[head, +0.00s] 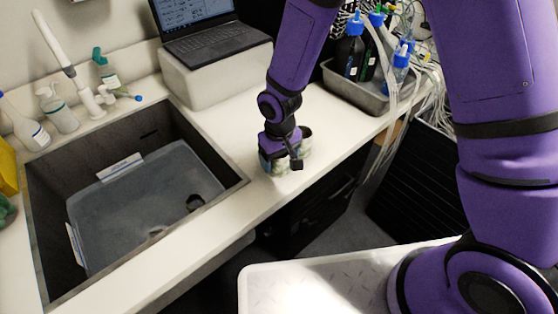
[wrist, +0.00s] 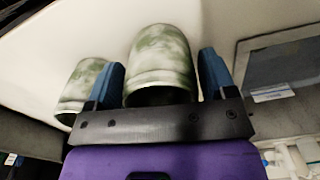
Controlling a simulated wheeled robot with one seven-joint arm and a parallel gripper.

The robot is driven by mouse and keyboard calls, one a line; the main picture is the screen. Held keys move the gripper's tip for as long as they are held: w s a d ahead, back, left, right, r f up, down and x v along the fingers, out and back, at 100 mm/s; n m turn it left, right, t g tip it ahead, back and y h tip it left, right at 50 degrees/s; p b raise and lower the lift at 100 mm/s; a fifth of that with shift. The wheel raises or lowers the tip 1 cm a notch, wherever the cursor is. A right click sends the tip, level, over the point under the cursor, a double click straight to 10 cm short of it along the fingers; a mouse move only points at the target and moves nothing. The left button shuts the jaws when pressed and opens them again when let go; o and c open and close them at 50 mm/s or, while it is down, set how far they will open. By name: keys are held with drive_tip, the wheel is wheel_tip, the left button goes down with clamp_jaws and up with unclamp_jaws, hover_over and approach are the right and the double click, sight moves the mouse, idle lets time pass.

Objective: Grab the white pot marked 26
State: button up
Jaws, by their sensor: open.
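My gripper (wrist: 162,78) is open, its two blue fingers on either side of a white pot with green mottling (wrist: 158,60). I see a gap beside the right finger; contact at the left finger is hard to tell. A second similar pot (wrist: 80,95) stands just outside the left finger. No number 26 is readable on either pot. In the head view my gripper (head: 281,155) is low over the white counter, largely covering the pots; part of one pot (head: 307,148) shows to its right.
A sink (head: 233,180) with a grey tub is left of my gripper. A laptop (head: 208,40) on a white block stands behind. A tray of blue-capped bottles (head: 345,90) with tubing is at the back right. The counter's front edge (head: 300,195) is close.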

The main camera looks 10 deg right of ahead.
drive_tip(key=shift+f, duration=0.55)
drive_tip(key=c, duration=0.7)
drive_tip(key=shift+r, duration=0.15)
